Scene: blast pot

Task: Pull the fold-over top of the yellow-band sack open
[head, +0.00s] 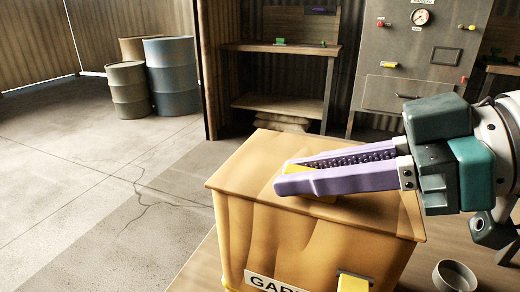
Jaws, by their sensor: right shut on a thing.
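The tan sack (290,238) stands upright in front of me, with a flat, wide fold-over top (250,165) lying across it. A white label (275,284) on its front reads "GAR…", cut off by the picture edge. My right gripper (282,177) comes in from the right, low over the top. Its purple fingers are shut on a small yellow tab (297,169), mostly hidden between and under them. A second yellow piece (353,283) shows on the sack's lower front. The fold-over top looks closed. My left gripper is not in view.
A round metal dish (454,276) sits at the lower right. Behind stand a wooden shelf bench (280,47) and a grey cabinet (410,60) with a gauge (420,17). Several drums (171,75) stand at the back left. The floor on the left is clear.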

